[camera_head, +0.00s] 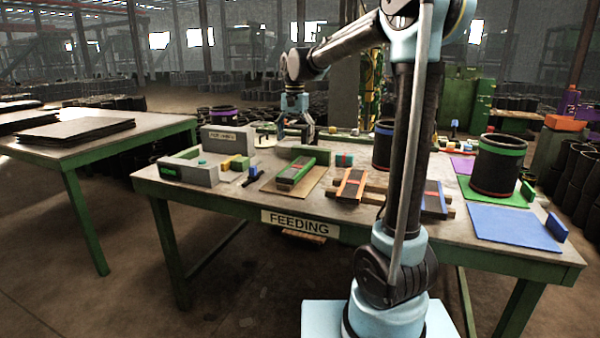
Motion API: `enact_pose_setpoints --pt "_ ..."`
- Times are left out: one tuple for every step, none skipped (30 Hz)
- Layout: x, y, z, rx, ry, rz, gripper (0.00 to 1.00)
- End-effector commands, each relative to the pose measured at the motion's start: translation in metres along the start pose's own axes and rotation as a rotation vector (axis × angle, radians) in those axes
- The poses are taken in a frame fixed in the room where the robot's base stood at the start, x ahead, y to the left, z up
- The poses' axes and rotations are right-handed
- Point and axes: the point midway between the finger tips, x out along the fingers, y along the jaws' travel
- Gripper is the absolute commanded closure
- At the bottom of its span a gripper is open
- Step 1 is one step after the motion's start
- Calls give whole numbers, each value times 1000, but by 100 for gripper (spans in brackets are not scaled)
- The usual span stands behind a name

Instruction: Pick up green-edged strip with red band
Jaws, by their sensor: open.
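The green-edged strip with a red band (296,171) lies on a tan board (270,184) near the middle left of the table. It is dark with green long edges and a small red band across it. My gripper (295,134) hangs over the back of the table, behind the strip and apart from it. The gripper is small and dark here; its jaws are open and I see nothing held in it.
An orange-edged strip (349,186) and a blue-edged strip (434,200) lie on wooden slats to the right. A grey tray (196,172) stands left. Black sleeves, one green-banded (498,165), stand right. A blue mat (505,228) lies front right. My arm hides part of the table.

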Motion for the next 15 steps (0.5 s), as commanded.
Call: enact_pose_setpoints --pt "9 0 0 0 0 0 18" --pt "14 0 0 0 0 0 18" --pt "21 0 0 0 0 0 18" --pt "26 0 0 0 0 0 18" --pt "30 0 0 0 0 0 18" --pt "36 0 0 0 0 0 18" --pt "40 0 0 0 0 0 18" --pt "43 0 0 0 0 0 18" --pt "47 0 0 0 0 0 18" --pt "50 0 0 0 0 0 18" --pt "52 0 0 0 0 0 18" --pt "54 0 0 0 0 0 18" --pt "55 0 0 0 0 0 18" --pt "56 0 0 0 0 0 18" --pt "57 1 0 0 0 0 18"
